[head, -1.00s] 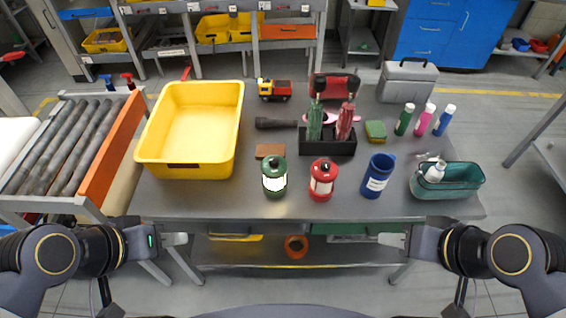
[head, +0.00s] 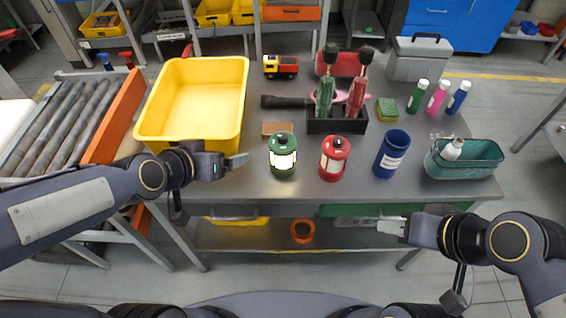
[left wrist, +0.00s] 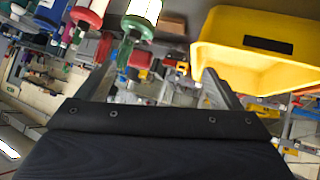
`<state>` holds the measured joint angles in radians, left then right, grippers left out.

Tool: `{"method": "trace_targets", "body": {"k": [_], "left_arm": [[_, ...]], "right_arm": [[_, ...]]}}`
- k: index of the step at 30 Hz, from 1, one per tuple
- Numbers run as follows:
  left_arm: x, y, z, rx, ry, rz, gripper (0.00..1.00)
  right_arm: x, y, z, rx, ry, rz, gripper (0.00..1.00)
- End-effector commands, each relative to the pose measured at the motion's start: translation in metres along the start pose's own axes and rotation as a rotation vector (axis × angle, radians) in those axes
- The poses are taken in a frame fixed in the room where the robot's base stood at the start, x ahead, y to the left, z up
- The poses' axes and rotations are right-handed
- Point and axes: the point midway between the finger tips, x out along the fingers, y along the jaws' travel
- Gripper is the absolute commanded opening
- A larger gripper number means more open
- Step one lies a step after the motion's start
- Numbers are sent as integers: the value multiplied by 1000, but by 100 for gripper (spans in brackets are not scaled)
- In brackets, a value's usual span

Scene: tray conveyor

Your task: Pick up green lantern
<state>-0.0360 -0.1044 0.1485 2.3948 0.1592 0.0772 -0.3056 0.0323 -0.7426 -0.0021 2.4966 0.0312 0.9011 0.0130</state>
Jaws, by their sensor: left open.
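The green lantern (head: 283,157) stands upright on the grey table near its front edge, with a green top and a white middle. My left gripper (head: 238,160) is open and empty, just left of the lantern and apart from it. In the left wrist view, the lantern (left wrist: 139,26) shows at the top, beyond the spread fingers of my gripper (left wrist: 160,85) and not between them. My right gripper (head: 390,226) is off the table's front edge at the right; its finger gap is not clear.
A red lantern (head: 333,162) stands close right of the green one, then a blue mug (head: 391,155). The yellow bin (head: 150,134) is behind my left gripper. A brown block (head: 277,128) and a black holder (head: 338,126) with two tools lie behind the lanterns.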

Motion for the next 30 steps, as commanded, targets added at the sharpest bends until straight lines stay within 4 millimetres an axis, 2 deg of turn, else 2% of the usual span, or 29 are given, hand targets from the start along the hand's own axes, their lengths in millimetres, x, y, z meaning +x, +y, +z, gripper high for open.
{"method": "trace_targets", "body": {"k": [1,3,6,9,12,15,26,30], "left_arm": [[36,5,9,38,23,15,87],[72,13,9,90,85,18,87],[117,24,14,148,162,10,87],[150,33,23,189,223,-10,87],[170,39,29,214,266,-32,87],[179,42,32,227,288,-48,87],[212,42,23,229,296,-57,87],[230,45,21,229,294,-56,87]], "right_arm": [[15,7,8,0,0,0,36],[24,11,12,0,0,0,36],[36,16,18,0,0,0,36],[45,20,22,0,0,0,36],[50,23,25,0,0,0,36],[51,24,26,0,0,0,36],[44,20,22,0,0,0,36],[38,17,19,0,0,0,36]]}}
